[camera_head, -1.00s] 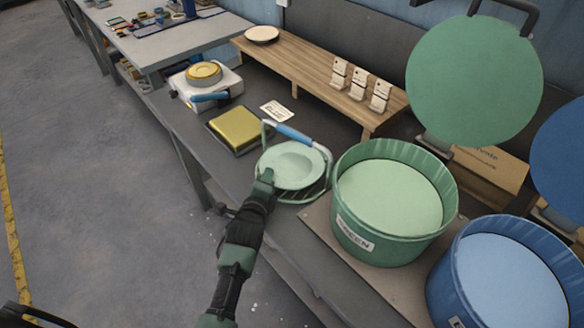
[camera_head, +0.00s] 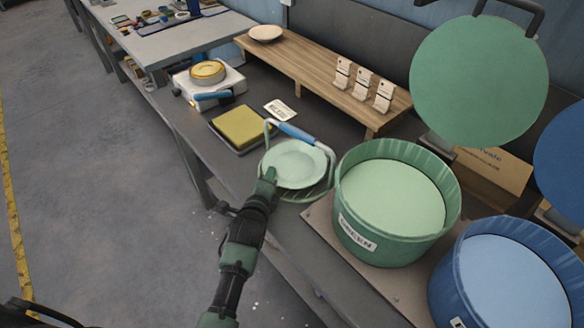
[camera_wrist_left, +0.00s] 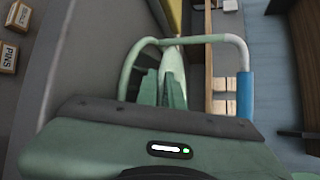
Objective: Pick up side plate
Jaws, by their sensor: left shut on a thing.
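A pale green side plate (camera_head: 294,160) shows in the head view, in a pale green wire rack (camera_head: 329,188) with a blue handle (camera_head: 297,134). My left gripper (camera_head: 268,177) is shut on the plate's near left rim. In the left wrist view the gripper's green fingers (camera_wrist_left: 159,88) close on the plate (camera_wrist_left: 173,72), which shows edge-on. The rack's frame (camera_wrist_left: 205,39) and blue handle (camera_wrist_left: 244,95) surround it there. Whether the plate touches the rack's base is hidden. My right gripper is out of view.
A green tub (camera_head: 357,220) with its lid raised stands close right of the rack, and a blue tub (camera_head: 450,275) beyond it. A yellow-topped pad (camera_head: 238,127) and a white card (camera_head: 281,111) lie behind left. A wooden shelf (camera_head: 320,72) runs along the back.

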